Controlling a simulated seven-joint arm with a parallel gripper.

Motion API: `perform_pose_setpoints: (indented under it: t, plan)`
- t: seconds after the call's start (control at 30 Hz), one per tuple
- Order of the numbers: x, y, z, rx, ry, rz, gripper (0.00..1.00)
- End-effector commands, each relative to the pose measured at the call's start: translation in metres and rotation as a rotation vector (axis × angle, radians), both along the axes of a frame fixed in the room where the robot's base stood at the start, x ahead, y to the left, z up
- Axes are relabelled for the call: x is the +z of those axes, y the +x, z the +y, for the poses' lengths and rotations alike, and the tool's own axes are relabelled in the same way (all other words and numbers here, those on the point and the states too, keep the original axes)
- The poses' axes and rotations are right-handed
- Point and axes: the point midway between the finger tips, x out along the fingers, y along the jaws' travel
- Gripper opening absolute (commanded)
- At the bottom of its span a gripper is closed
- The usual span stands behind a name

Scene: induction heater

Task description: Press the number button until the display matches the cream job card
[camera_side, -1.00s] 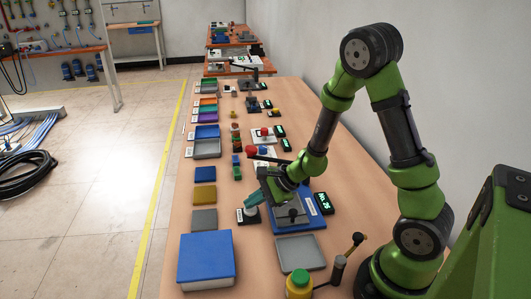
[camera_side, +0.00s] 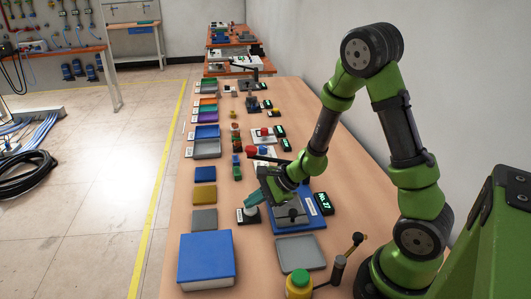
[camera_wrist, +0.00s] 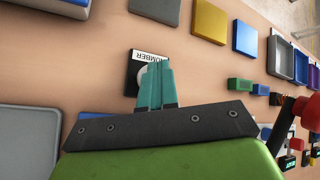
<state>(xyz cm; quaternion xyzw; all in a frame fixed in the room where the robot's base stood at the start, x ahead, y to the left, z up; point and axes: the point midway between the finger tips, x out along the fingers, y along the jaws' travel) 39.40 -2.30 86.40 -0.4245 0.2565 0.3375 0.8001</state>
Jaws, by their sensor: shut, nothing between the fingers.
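The number button is a small black box (camera_side: 247,216) with a pale round top. In the wrist view the box (camera_wrist: 134,80) carries a white label ending in "UMBER". My gripper (camera_side: 251,199) is shut and empty, its teal fingertips (camera_wrist: 154,75) pointing down over the button and hiding part of it. I cannot tell whether they touch it. The display (camera_side: 323,203) is a black box with green characters that appear to read "No. 27", standing right of the blue fixture (camera_side: 283,221). I cannot pick out the cream job card for certain.
Flat blue, yellow and grey blocks line the left table edge. A red-knobbed lever (camera_side: 252,150) stands beyond my gripper.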

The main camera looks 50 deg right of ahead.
Motion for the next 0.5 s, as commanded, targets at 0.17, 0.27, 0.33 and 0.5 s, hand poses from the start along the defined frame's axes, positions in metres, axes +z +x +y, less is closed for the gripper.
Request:
perform_pose_setpoints:
  t: [0.17, 0.27, 0.33, 0.5]
  plan:
    - [0.01, -0.0001, -0.0001, 0.001, -0.001, -0.001, 0.0]
    - [0.0116, -0.0004, -0.0001, 0.001, -0.001, 0.0, 0.0]
    - [0.0115, -0.0004, -0.0001, 0.001, -0.001, 0.0, 0.0]
    - [0.0117, -0.0003, 0.0, 0.001, -0.001, 0.0, 0.0]
